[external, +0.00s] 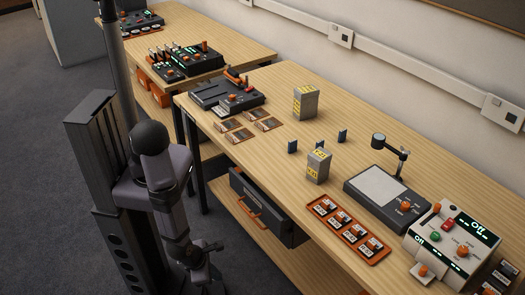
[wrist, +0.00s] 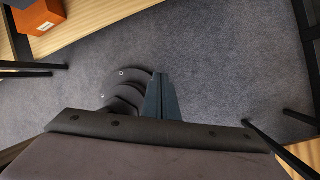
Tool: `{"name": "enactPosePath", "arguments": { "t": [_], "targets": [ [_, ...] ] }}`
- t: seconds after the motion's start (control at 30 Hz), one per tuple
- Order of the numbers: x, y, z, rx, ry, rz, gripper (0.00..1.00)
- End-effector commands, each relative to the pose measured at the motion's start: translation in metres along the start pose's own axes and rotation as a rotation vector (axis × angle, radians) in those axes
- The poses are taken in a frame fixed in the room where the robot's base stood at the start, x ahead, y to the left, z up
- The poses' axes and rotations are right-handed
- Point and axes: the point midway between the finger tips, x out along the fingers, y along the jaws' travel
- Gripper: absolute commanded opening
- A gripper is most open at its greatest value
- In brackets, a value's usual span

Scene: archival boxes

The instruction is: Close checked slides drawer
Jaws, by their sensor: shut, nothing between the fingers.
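The dark drawer (external: 282,222) is under the front edge of the long table, with an orange handle (external: 250,207) on its front. It appears to stick out past the tabletop edge, but how far it is out is hard to tell. Its inside and any slides in it cannot be made out. My gripper (external: 212,248) hangs low in front of the table, left of and below the drawer and apart from it. In the wrist view my gripper (wrist: 160,78) is shut and empty, over the carpet. The drawer cannot be made out there.
An orange box (wrist: 38,15) sits on a wooden shelf in the wrist view. Dark table legs (external: 197,165) stand near the arm. The tabletop holds an orange tray (external: 374,256), a light pad (external: 378,187), grey boxes (external: 305,104) and control units. The carpet (external: 40,190) is clear at left.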

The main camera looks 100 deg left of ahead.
Motion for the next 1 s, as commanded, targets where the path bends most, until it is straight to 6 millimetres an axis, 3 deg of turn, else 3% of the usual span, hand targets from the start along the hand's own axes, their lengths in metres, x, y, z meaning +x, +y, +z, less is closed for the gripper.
{"name": "enactPosePath", "arguments": {
  "t": [0.03, 0.13, 0.2, 0.3, 0.47, 0.7, 0.87, 1.0],
  "targets": [
    [0.033, -0.01, -0.027, 0.071, -0.01, 0.014, 0.0],
    [0.067, -0.016, -0.054, 0.191, -0.063, 0.065, 0.0],
    [0.088, -0.014, -0.062, 0.253, -0.135, 0.125, 0.0],
    [0.1, -0.008, -0.051, 0.263, -0.279, 0.215, 0.0],
    [0.079, 0.002, -0.004, 0.132, -0.515, 0.31, 0.0],
    [0.004, 0.009, 0.061, -0.19, -0.924, 0.323, 0.0],
    [-0.035, 0.022, 0.079, -0.36, -1.123, 0.293, 0.0],
    [-0.043, 0.025, 0.081, -0.441, -1.173, 0.257, 0.0]
  ]
}}
